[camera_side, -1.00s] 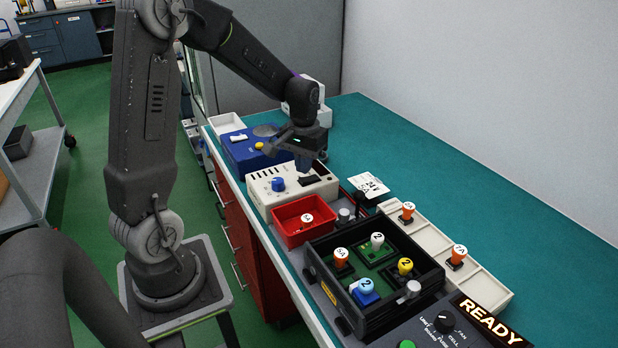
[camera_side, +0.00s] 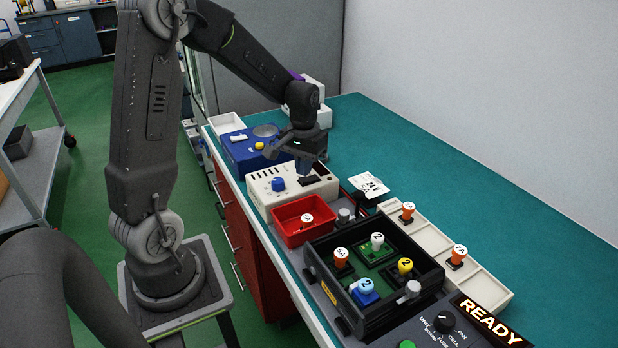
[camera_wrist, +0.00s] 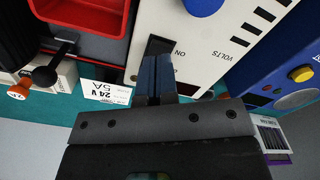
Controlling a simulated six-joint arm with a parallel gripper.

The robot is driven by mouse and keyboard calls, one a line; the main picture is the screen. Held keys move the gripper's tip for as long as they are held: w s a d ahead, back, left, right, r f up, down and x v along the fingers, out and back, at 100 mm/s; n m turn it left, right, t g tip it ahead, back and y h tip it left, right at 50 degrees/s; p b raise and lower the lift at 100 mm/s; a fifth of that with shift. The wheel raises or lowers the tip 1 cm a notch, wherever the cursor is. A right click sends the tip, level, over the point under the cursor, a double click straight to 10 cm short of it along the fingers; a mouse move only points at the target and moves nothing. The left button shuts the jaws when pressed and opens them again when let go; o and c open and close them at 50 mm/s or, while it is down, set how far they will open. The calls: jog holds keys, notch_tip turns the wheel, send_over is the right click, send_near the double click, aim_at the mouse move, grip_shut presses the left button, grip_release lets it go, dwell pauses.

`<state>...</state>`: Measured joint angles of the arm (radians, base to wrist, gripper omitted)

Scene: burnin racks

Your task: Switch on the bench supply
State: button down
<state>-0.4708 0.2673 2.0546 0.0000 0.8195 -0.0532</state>
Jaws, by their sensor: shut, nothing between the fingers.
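The bench supply (camera_side: 262,196) is a cream box with a blue knob (camera_side: 278,184). It also shows in the wrist view (camera_wrist: 205,50), with "VOLTS" and "ON" printed on its top face. A dark rocker switch (camera_wrist: 157,45) sits beside the "ON" mark, partly covered by my fingers. My gripper (camera_side: 304,173) points down over the supply's right part. In the wrist view my gripper (camera_wrist: 155,65) is shut and empty, its fingertips at the switch. I cannot tell whether they touch it or which way the rocker is tilted.
A red bin (camera_side: 290,234) stands in front of the supply, a blue box (camera_side: 236,158) behind it. A black tray (camera_side: 374,317) with several numbered knobs is nearer. A white "24 V" card (camera_side: 366,186) lies to the right. The teal bench (camera_side: 450,165) is clear further right.

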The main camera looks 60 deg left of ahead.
jog(key=shift+f, duration=0.95)
dwell(0.4)
jog(key=shift+r, duration=3.55)
jog(key=s+d+r+m+t, duration=0.2)
jog(key=s+d+r+m, duration=0.1)
jog(key=s+d, duration=0.4)
jog(key=s+d+r+m+t, duration=0.3)
jog(key=s+d+r, duration=0.3)
jog(key=d, duration=0.4)
jog(key=shift+s+t, duration=0.3)
jog(key=shift+s, duration=0.4)
